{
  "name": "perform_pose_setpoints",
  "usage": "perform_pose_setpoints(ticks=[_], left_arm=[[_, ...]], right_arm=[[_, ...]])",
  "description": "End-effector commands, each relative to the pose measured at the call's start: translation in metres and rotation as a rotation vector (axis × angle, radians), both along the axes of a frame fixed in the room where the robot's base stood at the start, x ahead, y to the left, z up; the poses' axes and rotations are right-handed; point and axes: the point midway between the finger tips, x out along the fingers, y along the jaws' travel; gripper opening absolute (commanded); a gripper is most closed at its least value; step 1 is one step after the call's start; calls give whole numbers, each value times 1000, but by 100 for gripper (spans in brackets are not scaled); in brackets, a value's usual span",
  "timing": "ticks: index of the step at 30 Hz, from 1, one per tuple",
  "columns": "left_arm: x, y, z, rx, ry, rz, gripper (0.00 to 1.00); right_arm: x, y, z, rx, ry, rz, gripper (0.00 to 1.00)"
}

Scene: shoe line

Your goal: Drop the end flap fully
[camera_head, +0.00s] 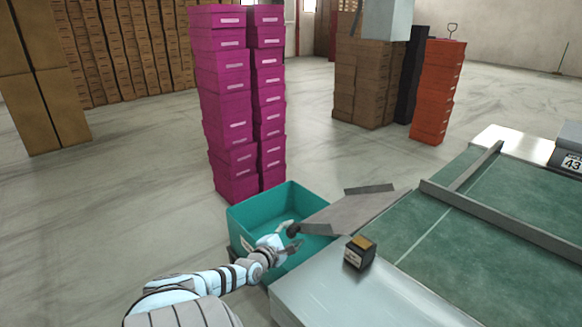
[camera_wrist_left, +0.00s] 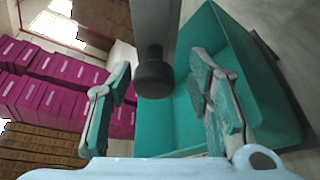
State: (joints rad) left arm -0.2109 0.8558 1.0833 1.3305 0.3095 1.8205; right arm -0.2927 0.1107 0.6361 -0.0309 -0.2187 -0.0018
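The end flap (camera_head: 345,214) is a flat grey plate at the conveyor's near-left end. It reaches out over the teal bin (camera_head: 245,212), and I cannot tell its exact tilt. A dark round knob (camera_head: 293,231) sits at its outer end. In the left wrist view the knob (camera_wrist_left: 154,76) hangs between my open fingers on the grey flap (camera_wrist_left: 156,28), with a gap visible on both sides. My left gripper (camera_head: 289,239) is open around the knob, above the bin. My right gripper is not in view.
The green conveyor (camera_head: 440,222) has grey rails and a metal edge. A small dark box with a gold top (camera_head: 358,253) stands on the metal edge near the flap. Magenta shoeboxes (camera_head: 222,100) are stacked behind the bin. Orange boxes (camera_head: 437,90) stand farther back.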

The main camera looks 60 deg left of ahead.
Motion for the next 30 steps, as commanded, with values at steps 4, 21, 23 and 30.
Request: perform_pose_setpoints(ticks=[4,21,23,30], left_arm=[[-3,-1,1,2,-1,-1,46],[-96,-55,23,1,3,-3,46],[-100,-57,25,0,1,-2,46],[-102,-58,25,-1,0,0,46]], right_arm=[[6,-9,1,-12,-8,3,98],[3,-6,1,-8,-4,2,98],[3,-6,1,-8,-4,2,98],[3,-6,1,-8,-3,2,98]])
